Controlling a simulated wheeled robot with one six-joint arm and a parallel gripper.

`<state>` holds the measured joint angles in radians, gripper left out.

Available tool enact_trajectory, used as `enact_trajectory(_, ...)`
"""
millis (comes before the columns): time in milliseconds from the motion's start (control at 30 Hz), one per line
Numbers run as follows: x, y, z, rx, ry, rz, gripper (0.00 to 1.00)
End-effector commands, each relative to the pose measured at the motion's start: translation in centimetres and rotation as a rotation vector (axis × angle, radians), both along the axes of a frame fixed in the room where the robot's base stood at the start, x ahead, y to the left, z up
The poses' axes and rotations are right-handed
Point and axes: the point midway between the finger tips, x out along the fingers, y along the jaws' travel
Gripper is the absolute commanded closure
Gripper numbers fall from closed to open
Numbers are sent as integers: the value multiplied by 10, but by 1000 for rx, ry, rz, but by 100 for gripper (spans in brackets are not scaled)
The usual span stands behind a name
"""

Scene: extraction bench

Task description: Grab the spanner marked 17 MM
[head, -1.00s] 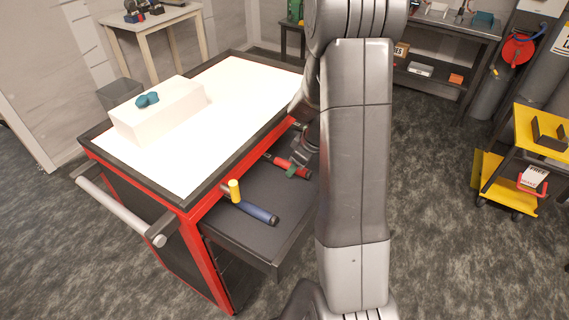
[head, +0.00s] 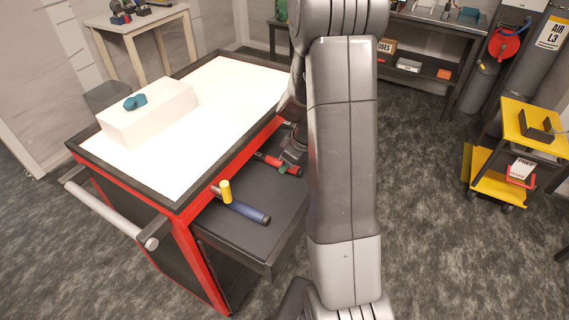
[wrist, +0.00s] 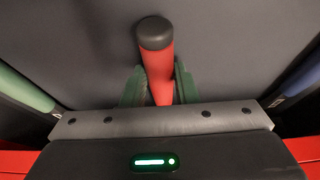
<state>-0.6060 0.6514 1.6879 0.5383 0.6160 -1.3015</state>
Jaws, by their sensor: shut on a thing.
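A tool with a red handle and a dark end cap lies in the open drawer in the head view (head: 272,160); its handle also shows in the wrist view (wrist: 160,75). My gripper (head: 287,168) is at this handle. In the wrist view its green fingers (wrist: 160,88) are shut on the red handle, one on each side. The tool's other end is hidden under my gripper in the wrist view. I cannot read a 17 MM marking on any tool.
In the wrist view a green handle (wrist: 22,88) is at the left and a blue one (wrist: 300,82) at the right. The white bench top (head: 215,105) is beside the drawer.

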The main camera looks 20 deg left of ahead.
Motion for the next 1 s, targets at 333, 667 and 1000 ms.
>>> enact_trajectory(333, 1, 1, 34, 4, -5, 0, 100)
enact_trajectory(667, -81, 7, 31, 1, -1, 6, 100)
enact_trajectory(1000, -156, 13, 32, 1, -1, 4, 100)
